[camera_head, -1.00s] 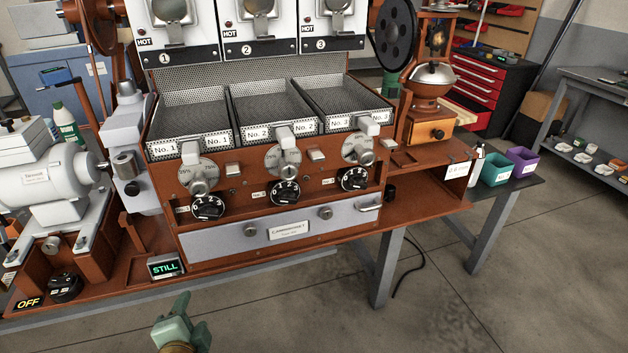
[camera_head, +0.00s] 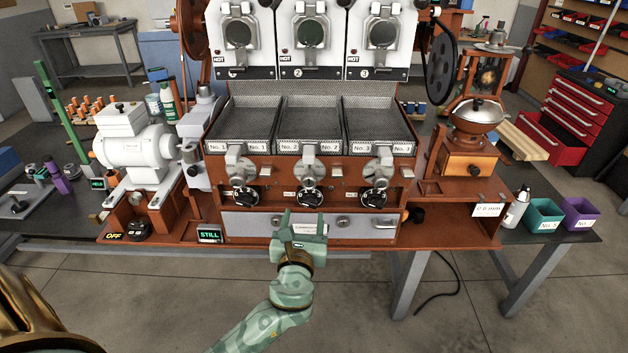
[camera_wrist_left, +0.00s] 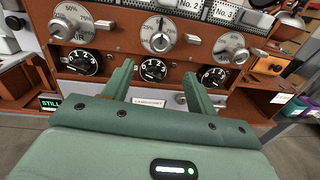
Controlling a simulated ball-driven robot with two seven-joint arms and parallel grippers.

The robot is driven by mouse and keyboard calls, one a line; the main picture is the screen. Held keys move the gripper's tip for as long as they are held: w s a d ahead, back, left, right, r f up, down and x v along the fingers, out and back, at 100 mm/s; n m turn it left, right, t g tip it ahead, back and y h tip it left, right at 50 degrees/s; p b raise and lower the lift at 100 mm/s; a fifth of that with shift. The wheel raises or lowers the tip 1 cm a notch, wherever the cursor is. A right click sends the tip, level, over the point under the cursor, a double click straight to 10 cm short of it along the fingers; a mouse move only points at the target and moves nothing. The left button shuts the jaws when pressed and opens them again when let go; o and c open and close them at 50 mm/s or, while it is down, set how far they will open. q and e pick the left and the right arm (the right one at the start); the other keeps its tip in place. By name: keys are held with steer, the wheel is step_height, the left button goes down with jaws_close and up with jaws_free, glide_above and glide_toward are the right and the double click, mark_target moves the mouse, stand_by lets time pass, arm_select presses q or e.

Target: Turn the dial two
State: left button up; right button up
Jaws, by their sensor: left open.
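Dial two is the black knob (camera_head: 312,197) with white marks, in the middle of three on the roaster's brown front panel, below tray No. 2. It also shows in the left wrist view (camera_wrist_left: 154,70), between and beyond my fingers. A silver percentage dial (camera_head: 307,168) sits just above it. My left gripper (camera_head: 304,216) is open and empty, with its fingers pointing at the panel just below dial two. It looks apart from the knob, though the exact gap is hard to tell. My right gripper is not in view.
Similar black knobs stand left (camera_head: 245,197) and right (camera_head: 374,197) of dial two. The grey drawer (camera_head: 375,226) lies below, partly behind my gripper. A STILL display (camera_head: 210,234) stands at the left. The floor in front is clear.

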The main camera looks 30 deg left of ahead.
mark_target(309, 185)
arm_select(q)
steer(key=b+x, duration=0.3)
steer(key=x, duration=1.1)
steer(key=shift+w+f, duration=0.1)
steer(key=shift+w, duration=0.1)
steer(key=shift+w+a, duration=0.3)
steer(key=shift+w, duration=0.1)
steer(key=shift+c, duration=0.4)
steer(key=c, duration=0.9)
